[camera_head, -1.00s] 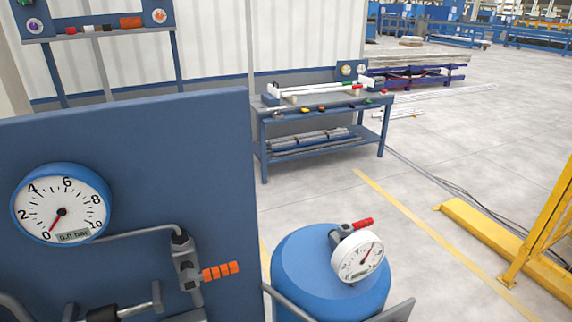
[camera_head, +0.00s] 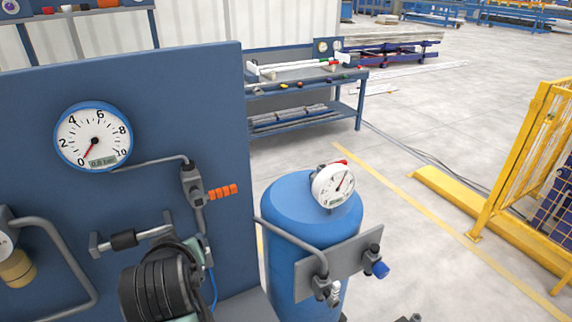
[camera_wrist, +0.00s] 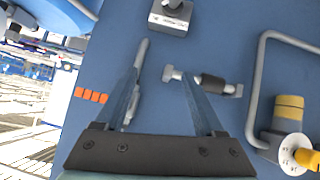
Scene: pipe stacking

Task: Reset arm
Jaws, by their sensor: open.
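My gripper (camera_wrist: 160,78) shows in the wrist view with its two fingers spread apart and nothing between them. It faces the blue panel (camera_wrist: 225,45). A grey pipe fitting with a black sleeve (camera_wrist: 212,83) is on the panel beyond the right finger. An orange ribbed handle (camera_wrist: 91,96) is left of the left finger. In the head view, a dark ribbed part of my arm stands in front of the blue panel (camera_head: 215,120), low in the picture. The fingertips are hidden there.
A round gauge (camera_head: 94,137) is on the panel. A blue tank (camera_head: 300,215) with a white gauge (camera_head: 333,186) stands right of it. A workbench (camera_head: 310,80) with pipes is behind. A yellow fence (camera_head: 510,160) is at right. Open floor lies between.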

